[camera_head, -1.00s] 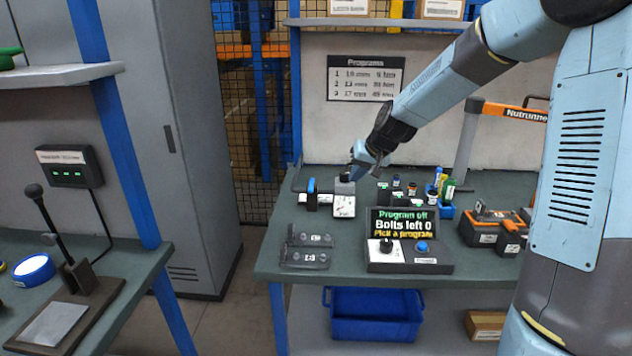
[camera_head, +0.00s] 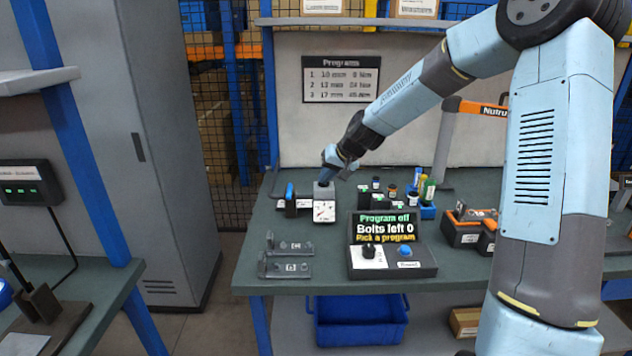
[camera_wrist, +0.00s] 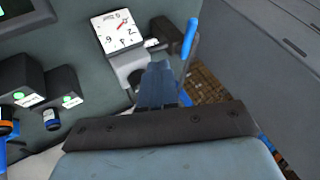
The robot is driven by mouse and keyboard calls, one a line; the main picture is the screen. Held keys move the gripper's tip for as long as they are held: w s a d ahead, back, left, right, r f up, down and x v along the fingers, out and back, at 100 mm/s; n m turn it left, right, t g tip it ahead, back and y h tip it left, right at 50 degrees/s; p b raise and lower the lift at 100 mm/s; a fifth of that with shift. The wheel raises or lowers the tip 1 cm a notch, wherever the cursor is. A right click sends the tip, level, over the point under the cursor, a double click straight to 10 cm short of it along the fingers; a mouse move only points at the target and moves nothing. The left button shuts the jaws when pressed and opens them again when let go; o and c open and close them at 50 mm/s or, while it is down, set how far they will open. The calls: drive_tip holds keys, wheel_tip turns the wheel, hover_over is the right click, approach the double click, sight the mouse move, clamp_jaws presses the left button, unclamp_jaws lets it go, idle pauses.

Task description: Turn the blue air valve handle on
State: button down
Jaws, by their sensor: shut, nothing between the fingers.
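The blue air valve handle (camera_head: 290,192) stands up from a dark valve body at the back left of the right-hand bench. In the wrist view it is a slim blue bar (camera_wrist: 190,40) just right of my fingers, apparently apart from them. A pale box with a white dial gauge (camera_head: 324,212) sits right of the valve; the dial (camera_wrist: 118,32) is seen from above in the wrist view, with a red needle. My gripper (camera_head: 326,174) is shut and empty, just above the gauge box and right of the handle. Its blue fingers (camera_wrist: 158,82) hide part of the valve fittings.
Bottles and dark blocks stand right of my gripper. A grey cabinet (camera_head: 165,150) stands left of the bench across a gap.

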sight(289, 192)
drive_tip(key=w+a+f, duration=0.3)
drive_tip(key=a+f, duration=0.4)
drive_tip(key=a, duration=0.1)
drive_tip(key=shift+w, duration=0.25)
